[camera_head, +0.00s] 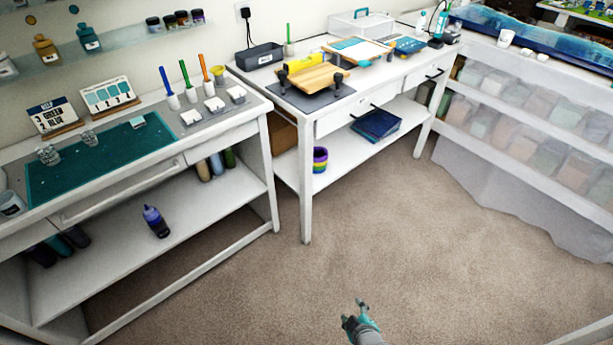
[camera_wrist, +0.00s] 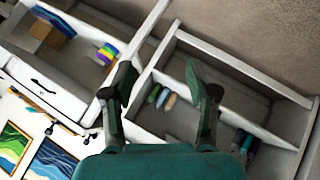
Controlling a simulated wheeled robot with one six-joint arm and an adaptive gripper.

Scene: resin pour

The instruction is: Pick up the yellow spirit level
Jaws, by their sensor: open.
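The yellow spirit level (camera_head: 302,63) appears as a short yellow bar by the back of a wooden board (camera_head: 312,78) on the middle white table. It rests at or on the board's rear edge; I cannot tell which. My gripper (camera_head: 357,310) is low in the head view, over the carpet and well away from the table. In the wrist view my gripper (camera_wrist: 160,75) has its two fingers spread with nothing between them. I cannot make out the spirit level in the wrist view.
The board has dark clamps and lies on a grey mat (camera_head: 308,98). A black bin (camera_head: 259,56) stands to its left, with a blue-topped board (camera_head: 357,50) to its right. Rainbow tape rolls (camera_head: 320,159) sit on the lower shelf. Carpet (camera_head: 400,220) in front is clear.

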